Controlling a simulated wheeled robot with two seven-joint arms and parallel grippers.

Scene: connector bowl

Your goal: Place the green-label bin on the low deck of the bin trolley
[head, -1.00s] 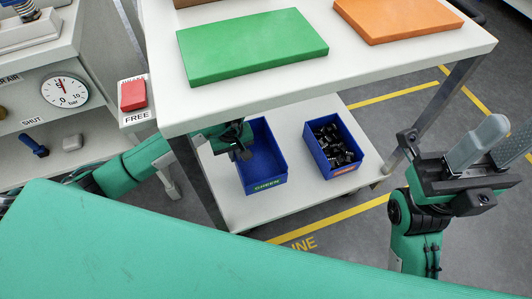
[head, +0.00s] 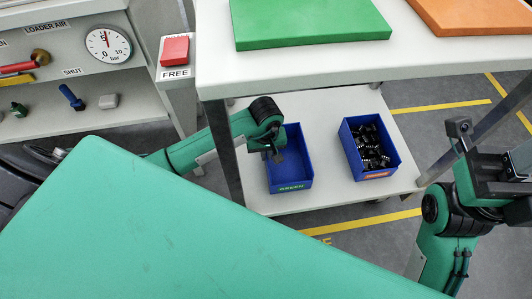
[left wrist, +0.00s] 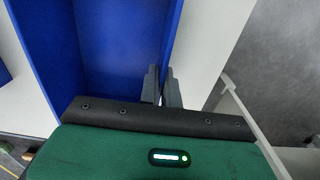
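The green-label bin (head: 290,187) is a blue, empty open box. It stands upright on the white low deck (head: 330,197) of the bin trolley, at the deck's left part. My left gripper (head: 276,154) reaches down under the top deck to the bin's left side. In the left wrist view, the fingers of my left gripper (left wrist: 162,88) sit close together on either side of the wall of the blue bin (left wrist: 110,50), shut on it. My right gripper (head: 517,172) is at the right edge, partly cut off, with its fingers apart in the earlier view and empty.
A second blue bin with an orange label (head: 376,174), full of dark parts, stands right of the green-label bin with a gap between. The top deck carries a green mat (head: 310,22) and an orange mat (head: 470,14). A trolley leg (head: 222,150) stands close to my left arm.

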